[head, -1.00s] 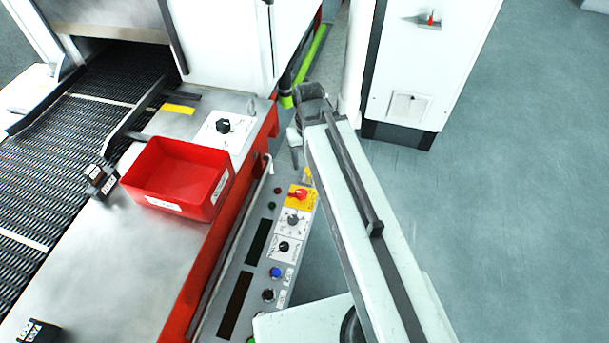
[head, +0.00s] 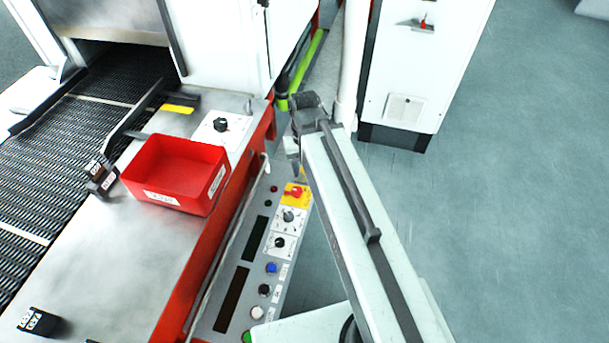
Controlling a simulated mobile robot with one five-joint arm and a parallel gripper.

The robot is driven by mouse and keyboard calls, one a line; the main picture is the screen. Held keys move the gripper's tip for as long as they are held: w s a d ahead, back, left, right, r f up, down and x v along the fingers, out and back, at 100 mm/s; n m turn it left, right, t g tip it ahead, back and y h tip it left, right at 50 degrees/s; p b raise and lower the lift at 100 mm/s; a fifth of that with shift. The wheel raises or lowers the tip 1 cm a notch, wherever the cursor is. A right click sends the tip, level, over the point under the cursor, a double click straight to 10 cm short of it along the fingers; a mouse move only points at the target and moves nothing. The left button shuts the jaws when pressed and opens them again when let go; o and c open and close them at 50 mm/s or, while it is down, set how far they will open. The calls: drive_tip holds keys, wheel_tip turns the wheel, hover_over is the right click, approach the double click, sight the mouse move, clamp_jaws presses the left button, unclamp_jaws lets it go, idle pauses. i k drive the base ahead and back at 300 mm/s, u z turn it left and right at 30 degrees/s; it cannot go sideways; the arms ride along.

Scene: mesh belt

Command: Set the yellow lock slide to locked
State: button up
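No part in the head view can be clearly told as the yellow lock slide. A yellow plate (head: 291,201) with a red knob (head: 296,192) is at the far end of the sloped control panel (head: 224,318). A short yellow strip (head: 177,109) lies beside a dark rail on the machine's metal deck, behind the red bin. My gripper (head: 295,160) hangs above and just beyond the yellow plate, apart from the knob as far as I can see. It is small and partly behind my wrist, so its finger opening does not show.
A red bin (head: 178,173) stands on the metal deck (head: 120,270), left of the panel. A black mesh belt (head: 55,150) runs at the left. Below the yellow plate are knobs and buttons, including a blue one (head: 271,268). A white cabinet (head: 415,60) stands behind; the floor (head: 510,200) at right is clear.

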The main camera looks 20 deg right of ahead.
sight(302, 179)
drive_tip(key=u, duration=0.45)
drive_tip(key=k, duration=1.9)
drive_tip(key=z, duration=0.3)
drive_tip(key=i, duration=1.65)
drive_tip(key=u, duration=0.05)
